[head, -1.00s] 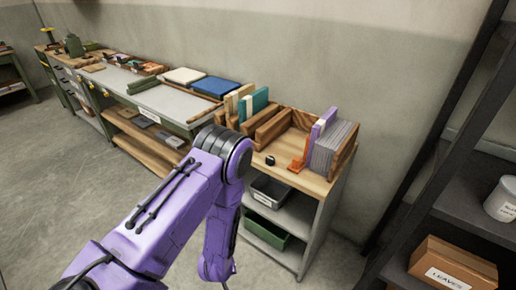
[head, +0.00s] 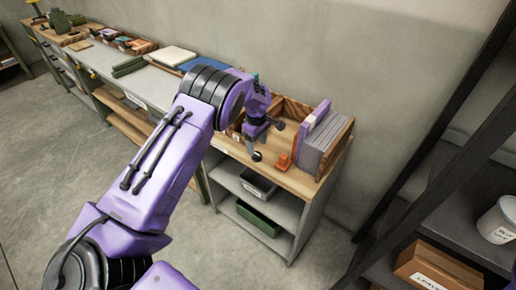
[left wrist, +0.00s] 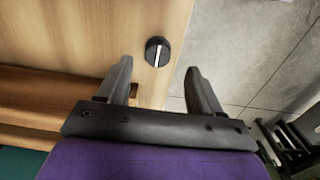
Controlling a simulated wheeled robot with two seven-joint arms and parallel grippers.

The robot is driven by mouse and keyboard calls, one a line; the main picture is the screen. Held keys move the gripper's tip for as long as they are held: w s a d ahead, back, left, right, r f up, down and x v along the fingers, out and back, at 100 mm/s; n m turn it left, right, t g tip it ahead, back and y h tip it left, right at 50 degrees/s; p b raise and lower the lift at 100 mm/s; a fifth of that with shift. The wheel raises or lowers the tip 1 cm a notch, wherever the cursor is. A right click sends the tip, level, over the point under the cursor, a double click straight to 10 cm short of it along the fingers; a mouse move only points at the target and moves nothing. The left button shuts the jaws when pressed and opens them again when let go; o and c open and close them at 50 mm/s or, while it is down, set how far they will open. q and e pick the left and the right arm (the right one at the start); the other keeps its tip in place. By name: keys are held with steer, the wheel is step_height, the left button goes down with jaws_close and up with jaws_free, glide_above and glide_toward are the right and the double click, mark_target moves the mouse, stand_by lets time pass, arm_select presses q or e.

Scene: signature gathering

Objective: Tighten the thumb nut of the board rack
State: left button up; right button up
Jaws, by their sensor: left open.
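The thumb nut (left wrist: 157,52) is a round black knob with a white line across its top, on the light wooden top in the left wrist view. My left gripper (left wrist: 159,66) is open and empty. Its two dark fingers point toward the nut, which appears between and just beyond their tips; I cannot tell the height gap. In the head view my left gripper (head: 267,140) hangs over the bench top, and the nut is hard to tell from the fingers. The wooden board rack (head: 345,138) holds grey and purple boards (head: 321,139), beside an orange piece (head: 285,162). My right gripper is not in view.
The wooden bench top (head: 298,181) has shelves below with a grey bin (head: 258,187) and a green bin (head: 258,219). A long workbench runs left. A dark shelf with a cardboard box (head: 438,268) and a white pot (head: 498,222) stands right. The floor is clear.

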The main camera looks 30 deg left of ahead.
mark_target(257, 155)
arm_select(q)
steer(key=f, duration=0.4)
steer(key=shift+w+f+p, duration=0.2)
steer(key=shift+p, duration=0.15)
steer(key=shift+w+f, duration=0.15)
steer(key=shift+f, duration=0.1)
steer(key=shift+r, duration=0.1)
steer(key=shift+s+r, duration=0.1)
steer(key=shift+s, duration=0.2)
steer(key=shift+c, duration=1.2)
steer(key=shift+w, duration=0.1)
steer(key=c, duration=0.8)
